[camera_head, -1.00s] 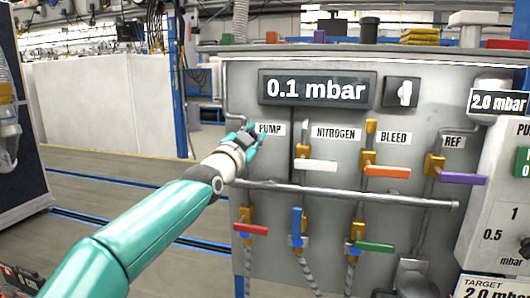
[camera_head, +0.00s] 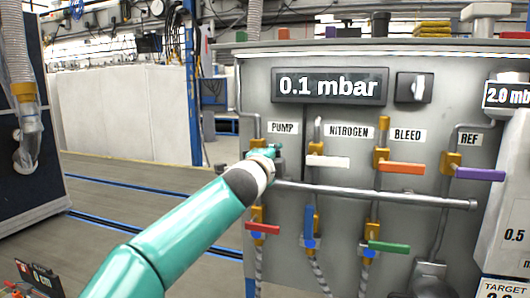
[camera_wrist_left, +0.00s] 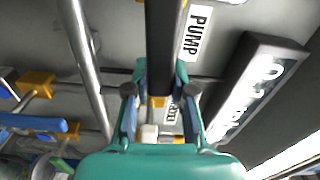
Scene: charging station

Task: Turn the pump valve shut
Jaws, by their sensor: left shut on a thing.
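My left gripper (camera_head: 272,152) is in front of the panel, just below the PUMP label (camera_head: 284,128). In the left wrist view the gripper (camera_wrist_left: 158,82) has its two fingers on either side of a long dark bar, which looks like the pump valve handle (camera_wrist_left: 166,40). It is shut on this bar. The PUMP label also shows beside the bar in the wrist view (camera_wrist_left: 197,33). In the head view the pump valve itself is mostly hidden behind my gripper. The display (camera_head: 329,87) above reads 0.1 mbar. My right gripper is not in view.
The white nitrogen handle (camera_head: 327,161), orange bleed handle (camera_head: 401,168) and purple REF handle (camera_head: 480,174) are to the right. A horizontal rail (camera_head: 375,195) runs just below. Red (camera_head: 262,228), blue (camera_head: 309,221) and green (camera_head: 389,247) handles are lower.

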